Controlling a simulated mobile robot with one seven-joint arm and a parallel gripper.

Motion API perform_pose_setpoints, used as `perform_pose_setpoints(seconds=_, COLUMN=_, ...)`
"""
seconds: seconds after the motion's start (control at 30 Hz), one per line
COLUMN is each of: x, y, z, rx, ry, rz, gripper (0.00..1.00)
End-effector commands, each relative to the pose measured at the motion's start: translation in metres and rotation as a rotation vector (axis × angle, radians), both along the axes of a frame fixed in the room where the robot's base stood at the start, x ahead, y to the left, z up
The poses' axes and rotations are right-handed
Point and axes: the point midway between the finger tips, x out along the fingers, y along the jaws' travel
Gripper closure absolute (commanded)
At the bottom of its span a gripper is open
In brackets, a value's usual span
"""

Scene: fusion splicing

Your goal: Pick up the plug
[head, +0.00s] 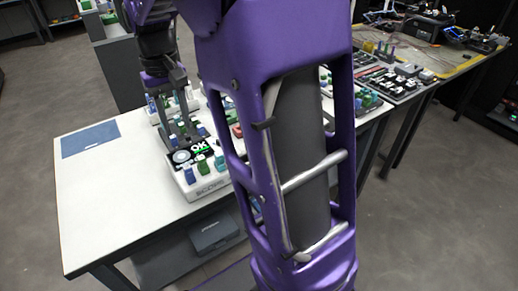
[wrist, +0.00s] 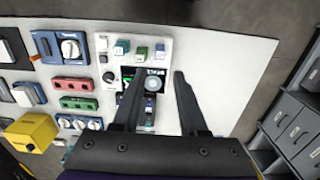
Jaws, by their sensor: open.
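Several small plug-like pieces stand on a white device marked SCORE (head: 208,188) on the white table; I cannot tell which is the plug. A blue piece (head: 189,174), a green piece (head: 203,166) and a teal piece (head: 219,160) line its front edge. My gripper (head: 180,138) is open and points down over the device's back part. In the wrist view my gripper (wrist: 159,73) has its fingers on either side of a round pale dial (wrist: 153,85) and a dark blue piece (wrist: 150,104). Nothing is held. Whether the fingertips touch anything is unclear.
A blue mat (head: 90,138) lies on the table's left part, with bare tabletop (head: 110,200) around it. Blue, red and green modules (wrist: 75,84) and a yellow box (wrist: 31,132) crowd one side of the device. Grey drawers (wrist: 292,125) stand beyond the table's edge.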

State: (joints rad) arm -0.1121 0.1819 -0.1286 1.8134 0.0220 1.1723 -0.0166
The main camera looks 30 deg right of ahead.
Motion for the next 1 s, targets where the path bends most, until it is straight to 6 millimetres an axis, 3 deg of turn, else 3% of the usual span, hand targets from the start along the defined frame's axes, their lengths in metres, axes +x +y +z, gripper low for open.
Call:
perform_pose_setpoints(seconds=0.13, x=0.002, y=0.001, z=-0.014, rx=0.003, ry=-0.025, rz=0.0, gripper=0.57)
perform_pose_setpoints(seconds=0.5, x=0.003, y=0.002, z=-0.093, rx=0.003, ry=-0.021, rz=0.005, gripper=0.57)
perform_pose_setpoints(seconds=0.77, x=0.004, y=0.002, z=-0.113, rx=0.003, ry=-0.024, rz=0.006, gripper=0.57)
perform_pose_setpoints(seconds=1.0, x=0.006, y=0.002, z=-0.148, rx=0.002, ry=-0.021, rz=0.006, gripper=0.57)
